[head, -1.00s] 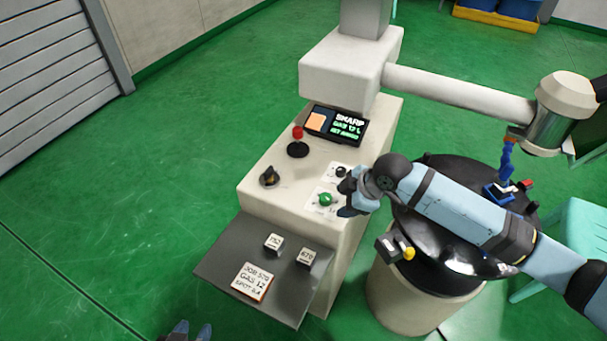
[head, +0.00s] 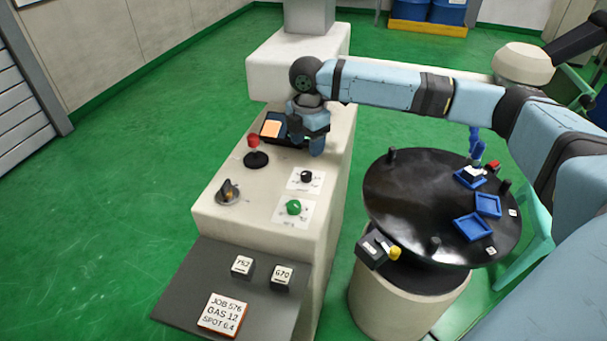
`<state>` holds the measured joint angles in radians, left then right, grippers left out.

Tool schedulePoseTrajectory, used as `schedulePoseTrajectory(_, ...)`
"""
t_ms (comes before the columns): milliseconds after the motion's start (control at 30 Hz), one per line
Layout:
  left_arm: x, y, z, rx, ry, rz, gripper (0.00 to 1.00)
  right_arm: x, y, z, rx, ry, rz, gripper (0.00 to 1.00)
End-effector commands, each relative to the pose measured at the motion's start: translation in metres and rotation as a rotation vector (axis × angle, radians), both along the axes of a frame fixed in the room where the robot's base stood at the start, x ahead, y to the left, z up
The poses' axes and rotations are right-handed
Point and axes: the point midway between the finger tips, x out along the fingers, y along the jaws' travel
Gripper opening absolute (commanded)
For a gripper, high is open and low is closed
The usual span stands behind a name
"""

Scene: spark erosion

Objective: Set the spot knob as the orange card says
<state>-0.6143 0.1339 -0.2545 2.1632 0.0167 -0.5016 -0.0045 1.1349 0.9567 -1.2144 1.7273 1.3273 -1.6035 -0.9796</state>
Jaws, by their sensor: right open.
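The card (head: 222,314), white with an orange edge, lies on the dark shelf and reads JOB 576, GAS 12, SPOT 0.4. A green knob (head: 293,207) and a black knob (head: 306,176) sit on white label plates on the cabinet top. Their labels are too small to read, so I cannot tell which is the spot knob. My right gripper (head: 307,144) is open and empty, pointing down in front of the display (head: 270,128), beyond both knobs and apart from them. It hides most of the display; an orange patch still shows. My left gripper is out of view.
A red-topped joystick (head: 254,150) and a dark rotary switch (head: 228,192) stand left of the knobs. Two small marked blocks (head: 242,266) (head: 281,277) sit on the shelf (head: 190,285). A black round table (head: 400,200) with blue trays stands to the right.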

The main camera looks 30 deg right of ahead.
Motion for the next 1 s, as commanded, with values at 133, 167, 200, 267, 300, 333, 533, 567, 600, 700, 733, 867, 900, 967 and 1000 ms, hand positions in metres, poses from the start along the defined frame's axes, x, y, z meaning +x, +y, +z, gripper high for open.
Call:
schedulePoseTrajectory(133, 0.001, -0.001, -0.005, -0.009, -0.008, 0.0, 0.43, -0.001, 0.0, -0.038, 0.0, 0.002, 0.0, 0.57)
schedulePoseTrajectory(167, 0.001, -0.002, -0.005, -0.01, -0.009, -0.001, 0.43, -0.001, 0.0, -0.044, 0.0, 0.002, 0.0, 0.57)
schedulePoseTrajectory(200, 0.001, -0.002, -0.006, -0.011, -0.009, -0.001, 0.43, -0.001, 0.0, -0.052, 0.0, 0.002, 0.0, 0.57)
schedulePoseTrajectory(267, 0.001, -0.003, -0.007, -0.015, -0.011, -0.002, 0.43, -0.001, 0.0, -0.063, 0.0, 0.002, 0.0, 0.57)
schedulePoseTrajectory(300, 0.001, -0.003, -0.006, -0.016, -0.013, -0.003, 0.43, 0.0, 0.0, -0.069, 0.0, 0.0, 0.0, 0.57)
schedulePoseTrajectory(333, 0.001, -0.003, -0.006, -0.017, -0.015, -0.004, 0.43, 0.0, 0.0, -0.074, 0.0, 0.0, 0.0, 0.57)
schedulePoseTrajectory(533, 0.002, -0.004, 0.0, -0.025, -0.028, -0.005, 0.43, 0.0, 0.0, -0.094, 0.0, -0.001, 0.0, 0.57)
schedulePoseTrajectory(567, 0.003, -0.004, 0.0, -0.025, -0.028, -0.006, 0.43, 0.0, 0.0, -0.095, 0.0, -0.001, 0.0, 0.57)
schedulePoseTrajectory(600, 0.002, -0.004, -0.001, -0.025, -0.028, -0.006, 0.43, 0.0, 0.0, -0.096, 0.0, -0.001, 0.0, 0.57)
schedulePoseTrajectory(700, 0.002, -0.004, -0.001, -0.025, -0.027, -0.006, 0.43, 0.0, 0.0, -0.098, 0.0, -0.001, 0.0, 0.57)
schedulePoseTrajectory(733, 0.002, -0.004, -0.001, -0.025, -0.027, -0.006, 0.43, 0.0, 0.0, -0.098, 0.0, -0.001, 0.0, 0.57)
schedulePoseTrajectory(867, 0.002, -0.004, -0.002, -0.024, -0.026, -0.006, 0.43, 0.0, 0.001, -0.098, 0.0, -0.002, 0.0, 0.57)
schedulePoseTrajectory(900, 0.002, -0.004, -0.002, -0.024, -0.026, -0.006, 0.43, 0.0, 0.001, -0.097, 0.0, -0.002, 0.0, 0.55)
schedulePoseTrajectory(967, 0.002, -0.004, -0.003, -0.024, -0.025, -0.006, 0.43, 0.0, 0.001, -0.097, 0.0, -0.002, 0.0, 0.41)
schedulePoseTrajectory(1000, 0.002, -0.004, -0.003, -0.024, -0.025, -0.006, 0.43, 0.0, 0.001, -0.097, 0.0, -0.002, 0.0, 0.32)
